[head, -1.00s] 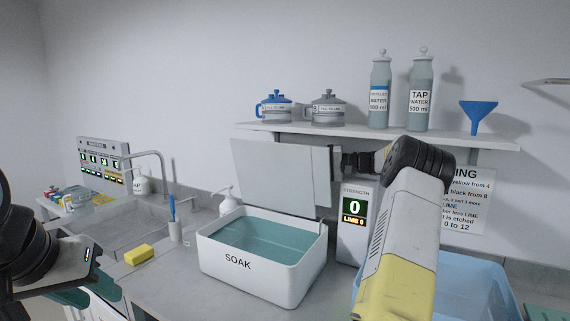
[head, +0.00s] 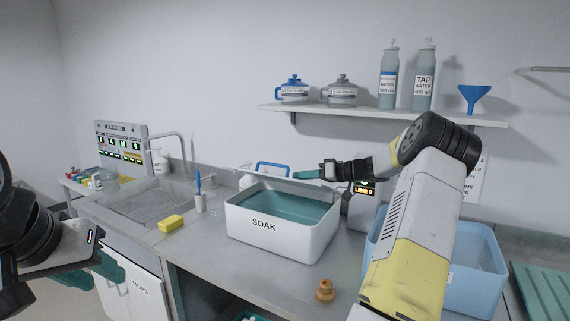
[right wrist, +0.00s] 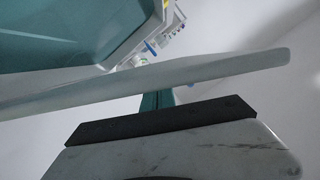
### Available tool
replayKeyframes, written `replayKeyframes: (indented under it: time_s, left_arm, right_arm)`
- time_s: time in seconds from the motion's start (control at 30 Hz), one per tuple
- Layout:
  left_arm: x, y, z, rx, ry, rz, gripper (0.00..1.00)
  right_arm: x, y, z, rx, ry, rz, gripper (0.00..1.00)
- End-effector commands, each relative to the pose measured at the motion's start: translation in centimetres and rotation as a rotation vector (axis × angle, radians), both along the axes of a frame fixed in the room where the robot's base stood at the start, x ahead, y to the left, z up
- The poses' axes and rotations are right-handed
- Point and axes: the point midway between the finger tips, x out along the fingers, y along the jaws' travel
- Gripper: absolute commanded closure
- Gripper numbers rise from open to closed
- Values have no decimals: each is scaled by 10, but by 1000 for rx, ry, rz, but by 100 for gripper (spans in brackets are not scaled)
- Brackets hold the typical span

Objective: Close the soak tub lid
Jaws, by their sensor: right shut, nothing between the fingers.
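The white soak tub (head: 282,238), labelled SOAK, stands on the counter with teal liquid showing inside. Its lid (head: 285,181) is tilted partly down over the back of the tub, seen nearly edge-on, with a blue handle (head: 272,164) on its upper side. The lid also shows as a pale slab across the right wrist view (right wrist: 150,78). My right gripper (head: 305,174) is shut and empty, at the lid's upper side near its right part; contact is unclear. My left gripper (head: 88,274) is open and empty at the lower left, away from the tub.
A yellow sponge (head: 171,222) and a brush holder (head: 200,203) stand left of the tub, by the sink (head: 150,203). A brown stopper (head: 325,291) is in front. A blue bin (head: 470,285) stands to the right. The shelf (head: 400,114) hangs above.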

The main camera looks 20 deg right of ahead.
Motion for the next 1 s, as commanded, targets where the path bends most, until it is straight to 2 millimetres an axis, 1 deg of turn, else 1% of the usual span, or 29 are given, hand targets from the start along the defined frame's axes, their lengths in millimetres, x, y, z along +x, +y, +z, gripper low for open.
replayKeyframes:
  time_s: [0.03, 0.1, 0.3, 0.5, 0.7, 1.0]
  left_arm:
    - [0, 0, 0, 0, 0, 0, 64]
    - [0, 0, 0, 0, 0, 0, 64]
    - [0, 0, 0, 0, 0, 0, 64]
    - [0, 0, 0, 0, 0, 0, 64]
    - [0, 0, 0, 0, 0, 0, 64]
    - [0, 0, 0, 0, 0, 0, 64]
  right_arm:
    - [-5, 4, -9, -29, -25, -1, 100]
    - [-9, 8, -21, -75, -66, -1, 100]
    - [-17, 18, -52, -196, -174, -1, 100]
    - [-21, 23, -76, -269, -241, 0, 100]
    - [-22, 24, -89, -268, -242, 0, 100]
    - [-22, 25, -97, -269, -239, 0, 100]
